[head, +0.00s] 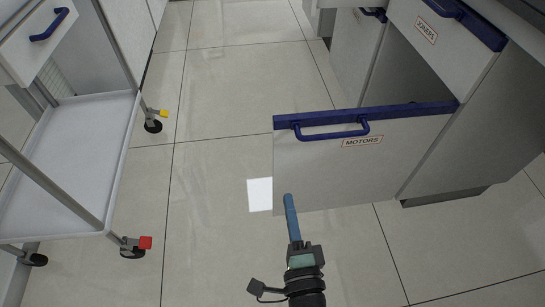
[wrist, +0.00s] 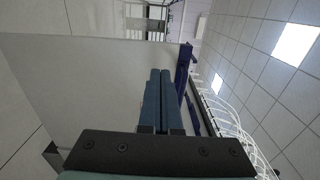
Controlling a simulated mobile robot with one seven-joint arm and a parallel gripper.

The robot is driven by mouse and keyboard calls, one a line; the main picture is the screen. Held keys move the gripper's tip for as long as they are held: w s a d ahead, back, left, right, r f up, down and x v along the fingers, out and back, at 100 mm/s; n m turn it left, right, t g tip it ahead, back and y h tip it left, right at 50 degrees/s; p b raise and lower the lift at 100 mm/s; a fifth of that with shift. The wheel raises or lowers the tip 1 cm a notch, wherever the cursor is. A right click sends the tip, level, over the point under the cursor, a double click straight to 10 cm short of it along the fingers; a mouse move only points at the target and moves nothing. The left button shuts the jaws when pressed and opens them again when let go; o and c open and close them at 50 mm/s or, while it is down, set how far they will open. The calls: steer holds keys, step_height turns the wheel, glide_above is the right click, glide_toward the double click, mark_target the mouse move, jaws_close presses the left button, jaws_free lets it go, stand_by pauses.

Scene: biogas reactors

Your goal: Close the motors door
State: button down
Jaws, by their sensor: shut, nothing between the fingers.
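The motors door (head: 330,175) is a pale panel with a blue top rail and a MOTORS label (head: 361,142). It stands open, reaching left from the cabinet (head: 475,125) across the floor. Its blue handle (head: 332,134) is on the face towards me. My gripper (head: 289,199) is shut and empty, in front of the door's lower left part in the head view. In the wrist view the shut fingers (wrist: 160,75) lie over the pale door panel (wrist: 85,85), close to its blue rail (wrist: 184,62). I cannot tell whether they touch it.
A drawer (head: 430,30) with a blue handle sits above the open cabinet space at right. A wheeled trolley (head: 85,150) with a pale shelf stands at left. The tiled floor (head: 215,130) between trolley and door is clear.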

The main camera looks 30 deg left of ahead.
mark_target(277, 142)
steer(key=b+x, duration=0.1)
steer(key=x, duration=1.2)
steer(key=shift+w+a+r, duration=0.1)
steer(key=shift+w+a, duration=0.1)
steer(key=shift+w, duration=0.05)
steer(key=shift+w+a, duration=0.1)
